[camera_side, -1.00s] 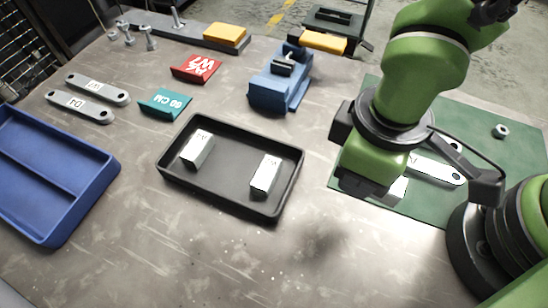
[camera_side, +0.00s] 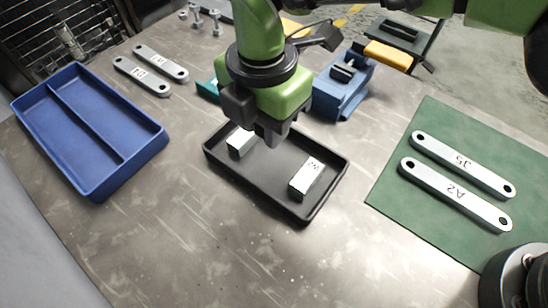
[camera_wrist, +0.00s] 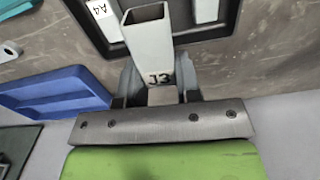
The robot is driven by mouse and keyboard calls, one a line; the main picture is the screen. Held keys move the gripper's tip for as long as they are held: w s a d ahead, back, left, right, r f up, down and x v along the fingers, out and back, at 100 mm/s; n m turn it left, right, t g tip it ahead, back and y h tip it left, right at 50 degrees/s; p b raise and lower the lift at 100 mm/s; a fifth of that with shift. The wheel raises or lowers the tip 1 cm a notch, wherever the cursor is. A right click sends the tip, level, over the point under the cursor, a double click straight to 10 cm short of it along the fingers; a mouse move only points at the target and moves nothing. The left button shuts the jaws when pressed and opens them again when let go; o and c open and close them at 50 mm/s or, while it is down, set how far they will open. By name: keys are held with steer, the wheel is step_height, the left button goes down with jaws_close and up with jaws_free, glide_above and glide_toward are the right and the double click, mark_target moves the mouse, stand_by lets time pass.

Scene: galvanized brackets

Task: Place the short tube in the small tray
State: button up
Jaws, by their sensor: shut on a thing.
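My gripper (camera_side: 270,138) is over the small black tray (camera_side: 222,163) in the side view. It is shut on a pale square short tube marked J3 (camera_wrist: 150,42), seen between the fingers in the wrist view. The held tube is hidden behind the gripper in the side view. Two white tubes lie in the tray, one at left (camera_side: 240,143), partly behind the gripper, and one at right (camera_side: 306,177). In the wrist view the tray and these tubes lie beyond the held tube; one is marked A4 (camera_wrist: 101,10). I cannot tell whether the held tube touches the tray.
A blue divided tray (camera_side: 85,125) stands at left. A green mat (camera_side: 395,185) with two long flat links, J5 (camera_side: 462,165) and A2 (camera_side: 455,194), lies at right. A blue vise (camera_side: 340,90) stands behind the tray. The tabletop in front is clear.

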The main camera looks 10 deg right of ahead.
mark_target(266, 172)
steer(key=shift+a+f, duration=0.1)
steer(key=shift+f, duration=0.1)
step_height(266, 172, down, 10)
steer(key=shift+r, duration=0.25)
steer(key=o, duration=1)
steer(key=shift+f, duration=0.1)
